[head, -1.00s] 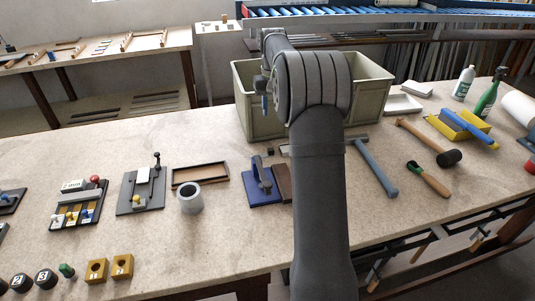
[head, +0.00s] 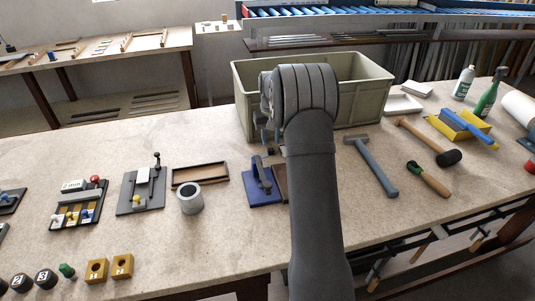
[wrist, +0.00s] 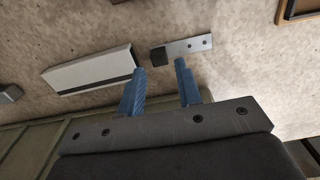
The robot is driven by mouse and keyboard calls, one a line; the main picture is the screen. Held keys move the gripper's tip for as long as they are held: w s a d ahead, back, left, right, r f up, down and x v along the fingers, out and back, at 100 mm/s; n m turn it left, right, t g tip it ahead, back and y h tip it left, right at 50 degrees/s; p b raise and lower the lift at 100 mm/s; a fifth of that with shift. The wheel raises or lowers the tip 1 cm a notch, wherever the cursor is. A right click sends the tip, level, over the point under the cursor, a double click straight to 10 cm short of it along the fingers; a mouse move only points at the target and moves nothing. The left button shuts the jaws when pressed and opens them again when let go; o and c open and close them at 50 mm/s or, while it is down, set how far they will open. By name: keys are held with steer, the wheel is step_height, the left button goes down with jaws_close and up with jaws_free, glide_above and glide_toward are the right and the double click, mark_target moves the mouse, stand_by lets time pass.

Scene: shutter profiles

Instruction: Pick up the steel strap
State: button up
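The steel strap (wrist: 188,46) is a flat grey plate with small holes, lying on the bench in the wrist view. A small dark block (wrist: 158,56) sits at its left end; the block also shows in the head view (head: 270,150). In the head view the strap is hidden behind my arm or too small to make out. My gripper (wrist: 159,67) is open and empty, with two blue fingers apart. In the wrist picture the dark block shows just past the gap between the fingertips, and the strap extends to the right. In the head view my gripper (head: 269,131) hangs over the bench before the green bin.
A pale long piece (wrist: 90,73) lies left of the strap in the wrist view. The green bin (head: 375,90) stands behind my gripper. A blue-based clamp tool (head: 262,190), a brown tray (head: 200,173) and a grey-handled hammer (head: 375,168) are nearby.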

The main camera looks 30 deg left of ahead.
mark_target(271, 150)
step_height(271, 150, down, 5)
steer(key=shift+w+r, duration=0.1)
steer(key=shift+r, duration=0.1)
jaws_close()
steer(key=shift+r, duration=0.1)
steer(key=shift+r, duration=0.5)
steer(key=r, duration=0.2)
steer(key=d+r, duration=0.1)
steer(key=shift+w+d+r, duration=0.1)
steer(key=shift+d+r, duration=0.05)
steer(key=shift+r, duration=0.2)
steer(key=d+r, duration=0.6)
steer(key=d, duration=0.4)
steer(key=s+d, duration=0.5)
steer(key=s, duration=0.1)
steer(key=shift+d+r, duration=0.15)
steer(key=shift+d, duration=0.25)
